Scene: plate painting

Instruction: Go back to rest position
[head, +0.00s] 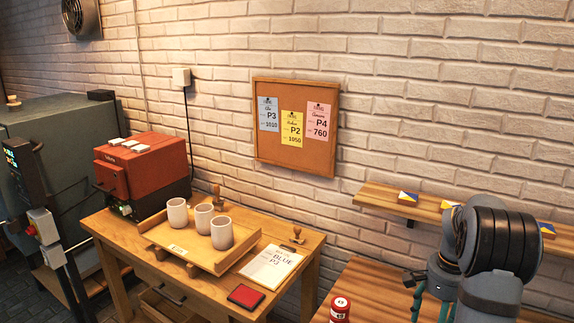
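My grey arm with its wide black joint stands at the right, over the wooden table at the lower right. Below it, thin teal and dark parts hang down and may belong to my gripper. They are small and partly hidden behind the arm, so I cannot make out the fingertips, whether they are open, or whether they hold anything.
A wooden tray (162,240) with several pale cups (222,232) stands on the left table (208,293), near a paper (270,266) and a red pad (245,296). A red kiln (140,165) is behind. A red can (340,308) and a wall shelf (380,201) are near my arm.

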